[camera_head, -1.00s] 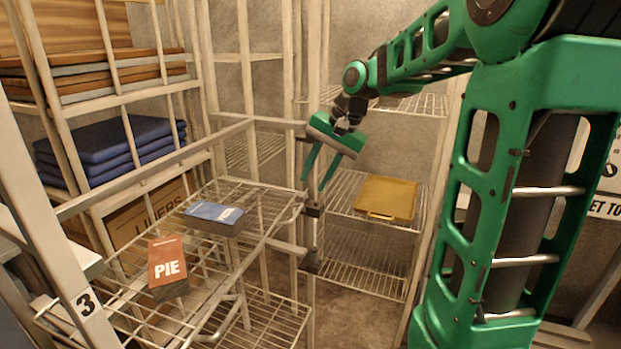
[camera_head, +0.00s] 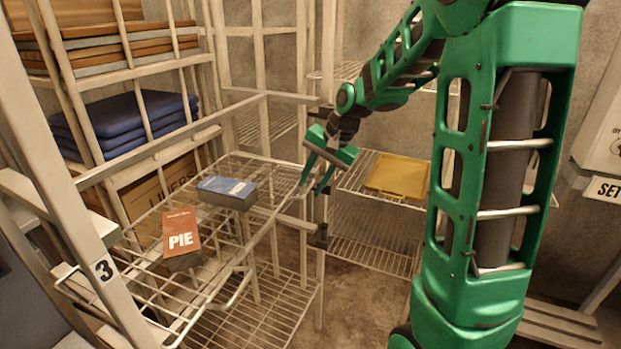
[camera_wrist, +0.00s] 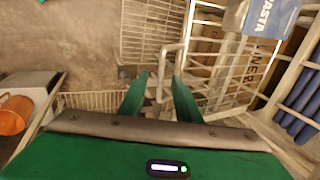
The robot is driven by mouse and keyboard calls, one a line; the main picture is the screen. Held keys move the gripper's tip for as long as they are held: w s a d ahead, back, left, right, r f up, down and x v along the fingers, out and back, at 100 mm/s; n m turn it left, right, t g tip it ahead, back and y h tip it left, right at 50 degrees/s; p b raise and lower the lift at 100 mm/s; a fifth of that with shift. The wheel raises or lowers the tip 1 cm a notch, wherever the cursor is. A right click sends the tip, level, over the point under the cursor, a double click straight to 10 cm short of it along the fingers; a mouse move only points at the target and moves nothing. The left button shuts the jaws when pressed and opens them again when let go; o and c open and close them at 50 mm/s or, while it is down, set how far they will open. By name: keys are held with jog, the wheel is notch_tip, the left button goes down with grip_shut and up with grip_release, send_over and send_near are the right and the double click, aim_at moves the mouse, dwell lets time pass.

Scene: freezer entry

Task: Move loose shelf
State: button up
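A wire shelf (camera_head: 140,262) with a looped front handle (camera_head: 232,290) juts from the left rack. A red PIE box (camera_head: 181,238) and a blue box (camera_head: 227,191) lie on it; the blue box, lettered "ASTA" in the wrist view (camera_wrist: 262,17), is at the far end. My gripper (camera_head: 313,188) is open, pointing down beside the shelf's far right end. Nothing is held.
Another wire shelf (camera_head: 275,312) lies lower down. The left rack holds blue stacks (camera_head: 125,122) and a LINERS carton (camera_head: 150,195). A yellow tray (camera_head: 397,177) rests on the back rack. Rack posts stand close around my gripper. Bare floor (camera_head: 355,300) shows right of the shelf.

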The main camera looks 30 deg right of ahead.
grip_shut()
dwell(1.5)
